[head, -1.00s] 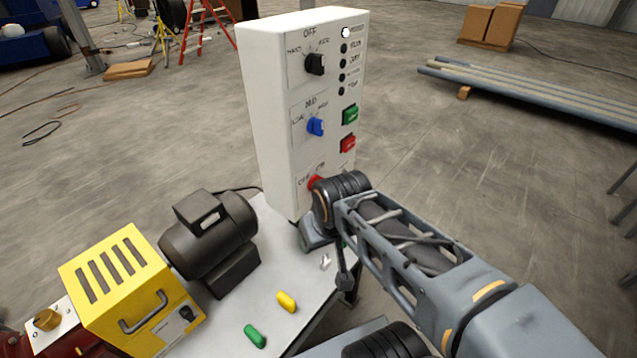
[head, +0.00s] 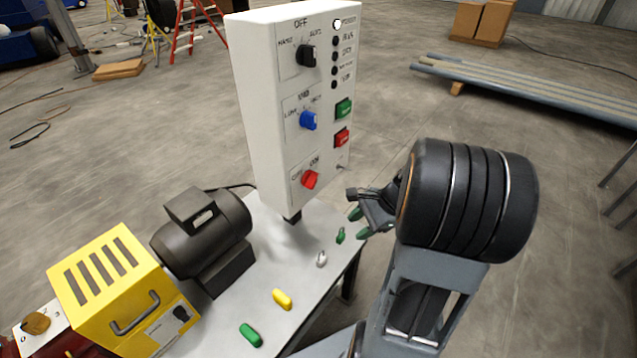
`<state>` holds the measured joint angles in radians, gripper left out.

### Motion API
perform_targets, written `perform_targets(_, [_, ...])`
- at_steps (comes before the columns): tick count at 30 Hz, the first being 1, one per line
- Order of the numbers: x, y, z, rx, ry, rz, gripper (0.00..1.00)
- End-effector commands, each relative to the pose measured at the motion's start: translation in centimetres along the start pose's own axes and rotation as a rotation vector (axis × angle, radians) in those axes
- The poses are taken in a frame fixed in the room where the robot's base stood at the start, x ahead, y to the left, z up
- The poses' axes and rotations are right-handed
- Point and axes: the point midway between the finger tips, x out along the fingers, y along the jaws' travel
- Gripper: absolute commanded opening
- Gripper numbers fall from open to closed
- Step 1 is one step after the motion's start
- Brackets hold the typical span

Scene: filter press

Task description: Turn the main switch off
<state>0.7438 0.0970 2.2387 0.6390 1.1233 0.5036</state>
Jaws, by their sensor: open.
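The white control cabinet (head: 262,110) stands upright at the table's far end. Low on its front is a red rotary knob (head: 311,180), with small labels above it that seem to read OFF and ON. The knob's grip is tilted toward the upper right, on the ON side. My gripper (head: 358,223) is open and empty, right of and a little lower than the red knob, apart from the cabinet. Its green-tipped fingers point left. My large dark wrist joint hides the floor behind it but leaves the knob in clear view.
Above the red knob are a blue knob (head: 308,120), a black knob (head: 306,56), and green (head: 343,109) and red (head: 341,138) buttons. A white lamp (head: 337,24) looks lit. A black motor (head: 203,235) and yellow box (head: 120,290) stand at left. Small loose pieces lie on the table (head: 262,275).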

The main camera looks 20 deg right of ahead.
Motion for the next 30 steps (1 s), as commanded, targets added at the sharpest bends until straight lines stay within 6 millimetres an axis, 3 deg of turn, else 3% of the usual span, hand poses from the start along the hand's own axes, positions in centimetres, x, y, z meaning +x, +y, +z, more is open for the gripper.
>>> perform_targets(1, [-0.2, -1.1, -2.1, 0.276, -0.115, -0.086, 0.45])
perform_targets(3, [-1.1, -3.1, -3.3, 0.586, -0.274, -0.176, 0.45])
perform_targets(6, [-2.7, -5.8, -3.9, 0.897, -0.479, -0.240, 0.45])
perform_targets(9, [-4.4, -8.2, -3.0, 1.082, -0.636, -0.249, 0.45])
perform_targets(13, [-5.8, -9.4, -2.2, 1.235, -0.761, -0.220, 0.45])
perform_targets(18, [-5.7, -9.6, -1.7, 1.331, -0.801, -0.170, 0.45])
perform_targets(23, [-4.4, -10.5, -0.9, 1.348, -0.803, -0.160, 0.45])
perform_targets(30, [-1.0, -13.0, 1.0, 1.347, -0.800, -0.160, 0.45])
